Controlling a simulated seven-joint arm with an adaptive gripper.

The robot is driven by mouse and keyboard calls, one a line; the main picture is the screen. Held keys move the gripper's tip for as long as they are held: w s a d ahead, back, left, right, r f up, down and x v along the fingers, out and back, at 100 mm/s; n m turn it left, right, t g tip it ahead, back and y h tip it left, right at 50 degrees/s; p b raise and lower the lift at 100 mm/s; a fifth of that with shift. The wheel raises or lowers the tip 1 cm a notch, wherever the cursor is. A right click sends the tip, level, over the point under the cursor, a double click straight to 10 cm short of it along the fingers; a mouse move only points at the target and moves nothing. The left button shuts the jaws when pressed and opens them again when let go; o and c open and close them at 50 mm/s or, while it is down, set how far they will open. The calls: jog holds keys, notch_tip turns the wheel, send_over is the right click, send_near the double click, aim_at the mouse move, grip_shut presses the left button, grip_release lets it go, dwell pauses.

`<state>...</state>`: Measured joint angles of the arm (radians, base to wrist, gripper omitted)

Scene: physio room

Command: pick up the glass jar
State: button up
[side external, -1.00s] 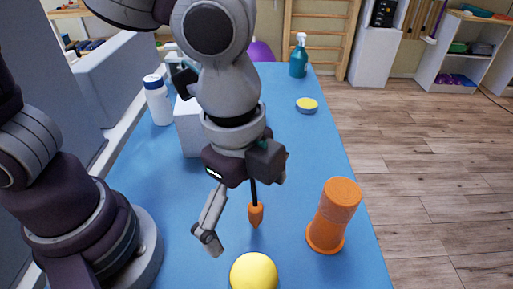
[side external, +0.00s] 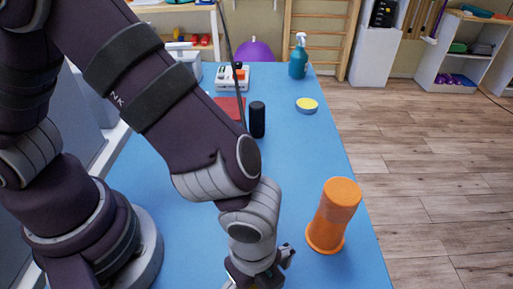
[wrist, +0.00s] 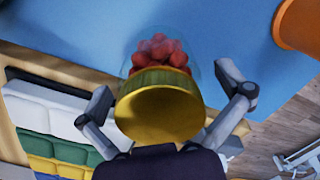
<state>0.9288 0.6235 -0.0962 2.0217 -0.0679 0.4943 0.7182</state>
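In the wrist view, the glass jar (wrist: 155,52) is clear, with red round pieces inside and a yellow-gold lid (wrist: 160,104) towards the camera. My gripper (wrist: 166,84) has its two fingers spread on either side of the jar. Gaps show between the fingers and the lid, so it is open and not holding the jar. In the side external view, my gripper (side external: 260,275) is low at the bottom edge, partly cut off. The jar cannot be made out clearly there.
An orange flared cylinder (side external: 334,214) stands right of my gripper, near the blue table's (side external: 330,150) right edge. A black cylinder (side external: 257,120), a yellow-topped round tin (side external: 306,105) and a teal spray bottle (side external: 298,56) stand farther back. My arm hides much of the left side.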

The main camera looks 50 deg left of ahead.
jog(key=c, duration=1.2)
jog(key=shift+r, duration=0.1)
